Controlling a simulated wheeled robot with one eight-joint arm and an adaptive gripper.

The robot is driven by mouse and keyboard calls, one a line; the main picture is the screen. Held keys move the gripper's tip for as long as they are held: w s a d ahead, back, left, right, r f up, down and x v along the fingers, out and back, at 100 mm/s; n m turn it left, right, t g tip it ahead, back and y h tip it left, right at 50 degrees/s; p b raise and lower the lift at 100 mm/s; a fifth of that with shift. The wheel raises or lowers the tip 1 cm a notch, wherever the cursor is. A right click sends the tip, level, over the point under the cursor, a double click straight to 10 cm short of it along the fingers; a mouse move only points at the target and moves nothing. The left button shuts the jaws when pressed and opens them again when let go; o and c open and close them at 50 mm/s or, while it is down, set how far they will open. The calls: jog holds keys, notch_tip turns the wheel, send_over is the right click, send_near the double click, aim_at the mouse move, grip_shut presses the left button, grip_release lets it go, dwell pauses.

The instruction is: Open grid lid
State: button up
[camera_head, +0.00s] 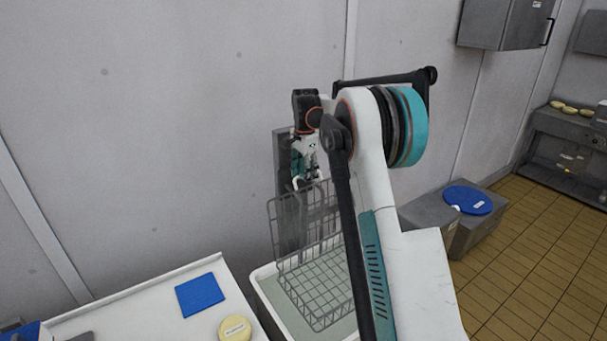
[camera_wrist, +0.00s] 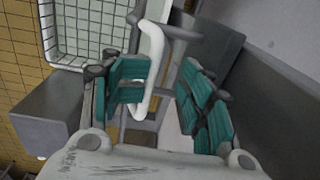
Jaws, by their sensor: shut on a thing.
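My gripper (camera_head: 306,178) is at the top edge of the grid in the head view. In the wrist view, its teal finger pads (camera_wrist: 166,98) are on either side of a white bar handle (camera_wrist: 153,60), which lies close against the left pad. My gripper is shut on this handle. My arm hides the right part of the grid and bin.
A white table (camera_head: 130,318) with a blue square (camera_head: 200,295) and a round yellow piece (camera_head: 235,328) is left of the bin. A grey wall stands close behind. A grey box with a blue disc (camera_head: 468,200) is at right, with open tiled floor (camera_head: 530,265) beyond.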

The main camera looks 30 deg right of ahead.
jog(key=shift+w+r, duration=0.1)
jog(key=shift+w, duration=0.05)
notch_tip(320, 180, up, 12)
jog(key=shift+s, duration=0.45)
dwell(0.5)
